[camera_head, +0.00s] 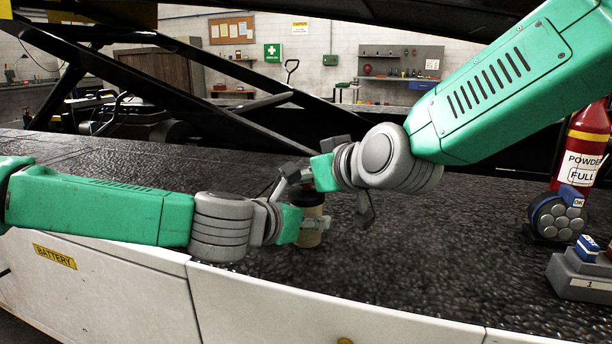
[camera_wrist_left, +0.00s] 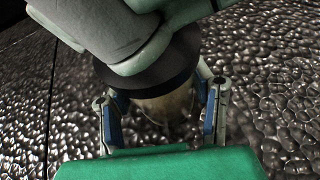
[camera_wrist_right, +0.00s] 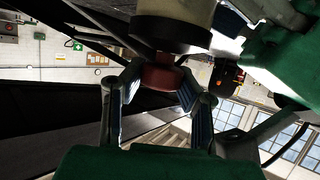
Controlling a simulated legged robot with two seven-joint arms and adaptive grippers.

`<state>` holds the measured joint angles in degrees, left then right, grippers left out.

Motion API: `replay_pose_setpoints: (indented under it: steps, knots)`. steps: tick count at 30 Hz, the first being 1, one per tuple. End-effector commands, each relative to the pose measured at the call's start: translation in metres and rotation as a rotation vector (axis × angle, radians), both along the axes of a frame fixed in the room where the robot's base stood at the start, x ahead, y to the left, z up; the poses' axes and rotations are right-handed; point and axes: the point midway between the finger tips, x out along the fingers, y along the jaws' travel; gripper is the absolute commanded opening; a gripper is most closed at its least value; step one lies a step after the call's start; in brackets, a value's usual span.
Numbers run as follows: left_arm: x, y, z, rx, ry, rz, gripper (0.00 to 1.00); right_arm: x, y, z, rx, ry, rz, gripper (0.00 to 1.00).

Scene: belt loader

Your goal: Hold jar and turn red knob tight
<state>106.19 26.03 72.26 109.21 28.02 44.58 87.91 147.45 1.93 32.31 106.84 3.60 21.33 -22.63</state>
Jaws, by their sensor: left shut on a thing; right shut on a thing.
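The jar (camera_head: 309,236) is pale tan with a dark collar and stands upright on the dark belt. My left gripper (camera_head: 314,223) is shut around its body; the left wrist view shows the jar (camera_wrist_left: 165,105) between the two fingers, partly hidden. The red knob (camera_wrist_right: 161,73) shows in the right wrist view, right against the jar's black collar (camera_wrist_right: 172,33). My right gripper (camera_wrist_right: 160,82) is shut on the knob, one finger on each side. In the head view my right gripper (camera_head: 305,180) is over the jar's top and hides the knob.
A red fire extinguisher (camera_head: 582,150), a blue-grey round device (camera_head: 558,217) and a grey box (camera_head: 583,275) stand at the right. Black frame beams (camera_head: 200,95) cross behind.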

Motion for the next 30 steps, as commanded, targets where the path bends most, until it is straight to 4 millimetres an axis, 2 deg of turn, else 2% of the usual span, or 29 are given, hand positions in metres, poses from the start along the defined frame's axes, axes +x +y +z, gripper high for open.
replay_pose_setpoints:
  steps: [5, 6, 8, 20, 30]
  knots:
    - [-0.0004, -0.0006, 0.0008, -0.001, 0.0, -0.002, 0.1, -0.0003, -0.0002, -0.0015, -0.001, 0.003, 0.001, 0.0]
    - [-0.0004, -0.0006, 0.0008, -0.001, 0.0, -0.002, 0.1, -0.0003, -0.0002, -0.0015, -0.001, 0.003, 0.001, 0.3]
    - [-0.0003, -0.0005, 0.0008, -0.001, -0.001, -0.001, 0.1, -0.0003, -0.0003, -0.0015, -0.001, 0.003, 0.001, 0.51]
    - [0.0, 0.0, 0.0007, -0.001, -0.001, 0.0, 0.1, 0.0001, -0.0003, -0.0009, 0.001, 0.003, 0.012, 0.51]
    - [0.0002, 0.0002, 0.0007, -0.001, -0.001, 0.001, 0.1, 0.0009, -0.0001, -0.0016, 0.012, 0.01, 0.201, 0.51]
